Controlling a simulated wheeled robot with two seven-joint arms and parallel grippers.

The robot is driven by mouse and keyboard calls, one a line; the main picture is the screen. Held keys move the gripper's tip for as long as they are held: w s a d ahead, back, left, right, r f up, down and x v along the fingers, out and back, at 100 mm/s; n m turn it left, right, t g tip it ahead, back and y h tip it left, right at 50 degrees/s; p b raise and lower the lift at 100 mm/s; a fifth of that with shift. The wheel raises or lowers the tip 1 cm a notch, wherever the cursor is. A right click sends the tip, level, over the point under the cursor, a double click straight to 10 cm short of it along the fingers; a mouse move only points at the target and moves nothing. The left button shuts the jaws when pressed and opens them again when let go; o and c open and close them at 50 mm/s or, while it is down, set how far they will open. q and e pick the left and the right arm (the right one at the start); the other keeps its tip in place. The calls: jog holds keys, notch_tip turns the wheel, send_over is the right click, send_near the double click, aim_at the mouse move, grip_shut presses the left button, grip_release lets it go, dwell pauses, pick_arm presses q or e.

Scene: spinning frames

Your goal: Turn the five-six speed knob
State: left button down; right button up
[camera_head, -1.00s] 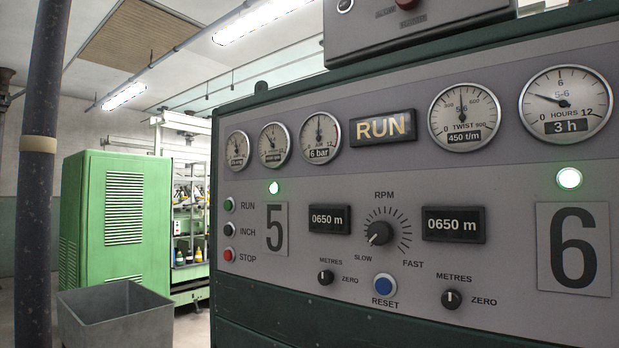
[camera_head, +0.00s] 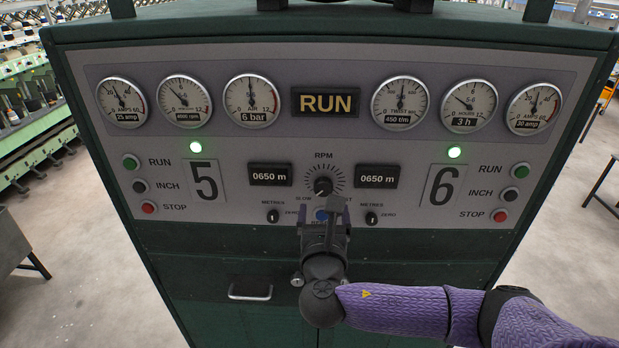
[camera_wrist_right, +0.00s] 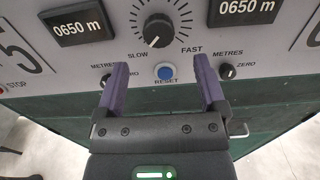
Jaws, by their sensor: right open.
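The speed knob (camera_head: 323,186) is a black round knob under the RPM label, inside a ring of tick marks between the 5 and 6 sides of the panel. It also shows in the right wrist view (camera_wrist_right: 158,29), with a white mark near its lower edge. My right gripper (camera_head: 334,203) is in front of the panel just below the knob, open and empty. In the right wrist view its purple fingers (camera_wrist_right: 161,75) are spread, with the blue RESET button (camera_wrist_right: 165,73) seen between them and the knob beyond. The left gripper is out of view.
Two small METRES knobs (camera_head: 273,216) (camera_head: 371,218) flank the RESET button. Two 0650 m displays (camera_head: 270,175) (camera_head: 377,176) flank the speed knob. RUN, INCH and STOP buttons stand at both sides. A drawer handle (camera_head: 250,291) protrudes below the panel.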

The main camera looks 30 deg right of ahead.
aim_at(323, 191)
jog(key=p+x, duration=0.1)
jog(key=x, duration=0.5)
jog(key=shift+w, duration=0.3)
jog(key=shift+w+d, duration=0.15)
jog(key=shift+d, duration=0.1)
jog(key=shift+a+f, duration=0.1)
grip_shut()
